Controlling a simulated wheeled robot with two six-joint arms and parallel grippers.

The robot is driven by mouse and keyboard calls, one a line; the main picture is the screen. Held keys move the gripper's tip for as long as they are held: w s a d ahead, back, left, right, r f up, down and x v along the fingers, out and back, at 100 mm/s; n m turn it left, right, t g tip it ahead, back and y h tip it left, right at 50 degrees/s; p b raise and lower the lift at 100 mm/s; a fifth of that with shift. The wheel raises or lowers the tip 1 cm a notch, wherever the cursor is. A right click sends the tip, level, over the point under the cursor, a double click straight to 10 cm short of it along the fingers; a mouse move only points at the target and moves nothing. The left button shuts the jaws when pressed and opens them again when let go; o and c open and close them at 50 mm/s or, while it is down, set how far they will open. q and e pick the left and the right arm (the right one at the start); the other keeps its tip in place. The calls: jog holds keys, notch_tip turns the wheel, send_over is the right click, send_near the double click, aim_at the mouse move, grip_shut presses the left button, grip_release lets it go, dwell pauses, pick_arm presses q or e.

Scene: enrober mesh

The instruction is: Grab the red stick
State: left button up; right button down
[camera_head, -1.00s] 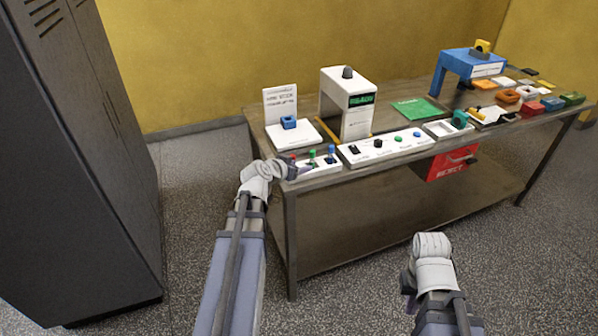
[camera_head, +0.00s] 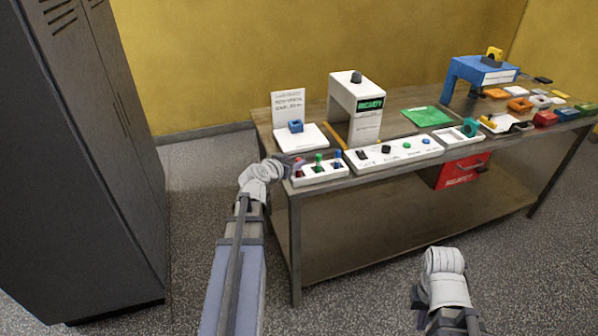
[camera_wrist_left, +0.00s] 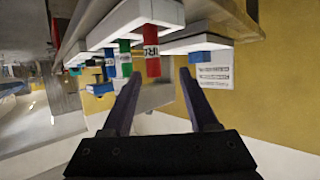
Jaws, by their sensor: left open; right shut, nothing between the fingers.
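The red stick (camera_wrist_left: 151,50) stands in a white holder (camera_wrist_left: 135,18) in the left wrist view, with a green stick (camera_wrist_left: 125,58) and a blue stick (camera_wrist_left: 109,66) beside it. In the head view the red stick (camera_head: 299,164) is at the left end of the white holder (camera_head: 320,175), close to my gripper. My left gripper (camera_wrist_left: 159,76) is open and empty. The red stick appears between its fingertips in the wrist view, slightly beyond them; I see no contact. My right gripper (camera_head: 418,303) is shut and empty, low in front of the table.
A white button panel (camera_head: 395,154) sits right of the holder. Behind are a white stand with a blue block (camera_head: 296,126) and a white machine (camera_head: 355,105). A red bin (camera_head: 460,171) hangs under the table edge. A dark locker (camera_head: 80,150) stands left.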

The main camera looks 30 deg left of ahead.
pick_arm(q)
jog(key=shift+x, duration=0.85)
jog(key=shift+w+d+f+b, duration=0.1)
jog(key=shift+f+b, duration=0.1)
jog(key=shift+b, duration=0.15)
jog(key=b+x, duration=0.1)
jog(key=x, duration=0.2)
jog(key=f+b+x, duration=0.1)
jog(key=shift+w+d+f+b, duration=0.1)
jog(key=shift+w+d+b, duration=0.15)
jog(key=shift+d+b, duration=0.05)
jog(key=shift+c, duration=0.6)
grip_shut()
